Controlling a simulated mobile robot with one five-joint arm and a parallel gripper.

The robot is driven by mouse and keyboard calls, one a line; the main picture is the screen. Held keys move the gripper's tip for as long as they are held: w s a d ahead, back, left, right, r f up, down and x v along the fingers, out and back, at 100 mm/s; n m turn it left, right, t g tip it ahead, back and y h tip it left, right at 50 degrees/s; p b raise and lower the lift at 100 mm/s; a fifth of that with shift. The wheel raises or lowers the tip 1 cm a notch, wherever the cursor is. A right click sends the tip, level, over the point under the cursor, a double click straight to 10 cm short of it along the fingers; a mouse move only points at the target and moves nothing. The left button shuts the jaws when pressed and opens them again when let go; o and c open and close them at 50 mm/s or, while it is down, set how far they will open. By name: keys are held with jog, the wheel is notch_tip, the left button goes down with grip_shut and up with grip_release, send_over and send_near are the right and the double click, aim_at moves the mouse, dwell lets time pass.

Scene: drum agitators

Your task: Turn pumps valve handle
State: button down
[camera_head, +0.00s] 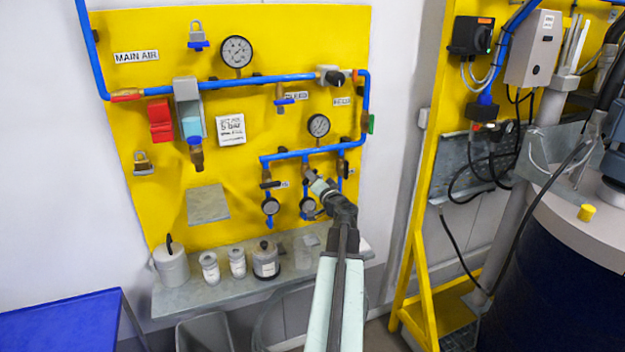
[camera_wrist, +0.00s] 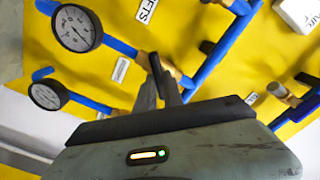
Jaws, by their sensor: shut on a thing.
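A yellow panel carries blue pipes, gauges and small valves. My gripper (camera_head: 314,180) reaches up to the lower pipe branch, at the middle of three short drops. In the wrist view my gripper (camera_wrist: 160,88) is shut on a dark valve handle (camera_wrist: 157,66), which stands tilted between the fingertips beside a brass-coloured fitting. A white label (camera_wrist: 120,70) lies just left of it, its text too small to read. In the head view the gripper and wrist hide most of the handle. How far it is turned I cannot tell.
Small gauges (camera_head: 270,206) and (camera_head: 308,205) hang close under the branch, and a larger gauge (camera_head: 318,125) sits above it. A grey shelf (camera_head: 190,297) below holds several jars. A dark blue drum (camera_head: 545,270) stands at the right.

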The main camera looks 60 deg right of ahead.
jog(key=shift+d+f+m, duration=0.1)
jog(key=shift+m, duration=2)
jog(key=shift+f+m, duration=0.1)
jog(key=shift+m, duration=2)
jog(key=c, duration=1.5)
grip_release()
jog(key=shift+o, duration=0.2)
jog(key=v, duration=0.8)
jog(key=shift+w, duration=0.15)
